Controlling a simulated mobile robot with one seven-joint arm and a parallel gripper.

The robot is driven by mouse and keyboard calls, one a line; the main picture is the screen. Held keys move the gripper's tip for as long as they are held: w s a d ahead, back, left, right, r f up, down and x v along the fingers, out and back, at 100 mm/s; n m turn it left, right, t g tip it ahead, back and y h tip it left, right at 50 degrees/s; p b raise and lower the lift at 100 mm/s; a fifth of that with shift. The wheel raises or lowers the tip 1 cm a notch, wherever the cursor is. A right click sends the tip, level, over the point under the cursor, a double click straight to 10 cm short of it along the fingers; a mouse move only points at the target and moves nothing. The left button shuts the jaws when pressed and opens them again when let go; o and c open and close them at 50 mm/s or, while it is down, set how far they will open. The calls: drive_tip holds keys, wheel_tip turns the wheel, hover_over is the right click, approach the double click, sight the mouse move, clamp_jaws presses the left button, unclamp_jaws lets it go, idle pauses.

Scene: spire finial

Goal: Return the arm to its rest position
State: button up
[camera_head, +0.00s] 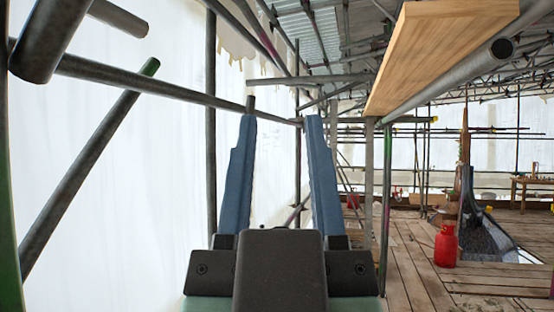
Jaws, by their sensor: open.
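My gripper (280,120) is in the lower middle of the head view, pointing away from the camera. Its two blue fingers are spread wide apart. It is open, with nothing held between the fingers. White sheeting and thin scaffold poles show through the gap. The rest of my arm is hidden behind the dark gripper body, so its pose cannot be told.
Scaffold tubes (180,88) cross close by on the left and above. A wooden board (435,50) and a metal tube (450,78) hang at upper right. A red gas bottle (446,246) stands on the plank floor (412,270), which has clear room at right.

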drive_tip(key=shift+s+a+r+t, duration=0.15)
drive_tip(key=shift+s+r+t, duration=0.15)
drive_tip(key=shift+s+r, duration=0.15)
